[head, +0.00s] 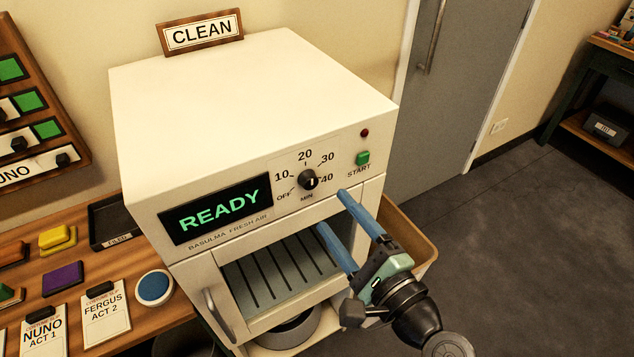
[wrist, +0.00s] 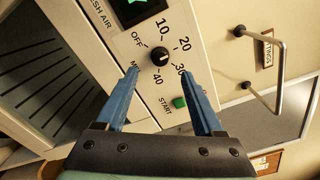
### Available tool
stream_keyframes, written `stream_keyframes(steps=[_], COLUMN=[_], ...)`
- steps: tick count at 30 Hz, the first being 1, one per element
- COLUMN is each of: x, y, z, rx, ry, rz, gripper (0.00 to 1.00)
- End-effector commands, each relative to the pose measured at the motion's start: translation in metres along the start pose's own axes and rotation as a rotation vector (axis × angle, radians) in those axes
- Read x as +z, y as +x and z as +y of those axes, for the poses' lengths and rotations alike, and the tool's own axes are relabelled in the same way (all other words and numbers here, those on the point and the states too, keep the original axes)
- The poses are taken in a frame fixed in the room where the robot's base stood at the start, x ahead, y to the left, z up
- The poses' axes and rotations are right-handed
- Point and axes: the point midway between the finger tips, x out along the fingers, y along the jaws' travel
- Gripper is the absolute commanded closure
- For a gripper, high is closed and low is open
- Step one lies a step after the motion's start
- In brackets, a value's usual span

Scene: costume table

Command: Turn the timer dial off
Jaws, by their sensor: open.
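The timer dial (head: 308,180) is a small round black knob on the front panel of a white cabinet (head: 250,110). Marks OFF, 10, 20, 30 and 40 ring it. A pale pointer line shows on it, but I cannot tell surely which mark it points to. In the wrist view the dial (wrist: 160,56) lies ahead, framed between my two blue fingertips. My gripper (head: 332,211) is open and empty, below and right of the dial in the head view. It also shows in the wrist view (wrist: 160,70), apparently apart from the dial.
A green START button (head: 362,158) and a dark red lamp (head: 365,132) sit right of the dial. A READY display (head: 215,208) is left of it. The cabinet's lower opening shows a slatted rack (head: 275,275). A wooden table (head: 75,235) with cards stands left; open floor lies right.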

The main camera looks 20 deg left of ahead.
Motion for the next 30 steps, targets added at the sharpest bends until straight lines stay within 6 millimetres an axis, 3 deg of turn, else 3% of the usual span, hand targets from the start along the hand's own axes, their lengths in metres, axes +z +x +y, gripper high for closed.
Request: stream_keyframes(steps=[3, 9, 15, 23, 30], x=[0.002, 0.001, 0.0, 0.0, 0.0], y=[0.026, 0.057, 0.07, 0.07, 0.07], z=[-0.002, -0.002, -0.001, 0.0, 0.0], rx=[0.003, 0.0, 0.001, 0.0, 0.0], ry=[-0.001, -0.003, -0.003, -0.003, -0.003], rz=[-0.003, 0.0, 0.001, 0.002, 0.002], gripper=[0.31, 0.31, 0.31, 0.31, 0.72])
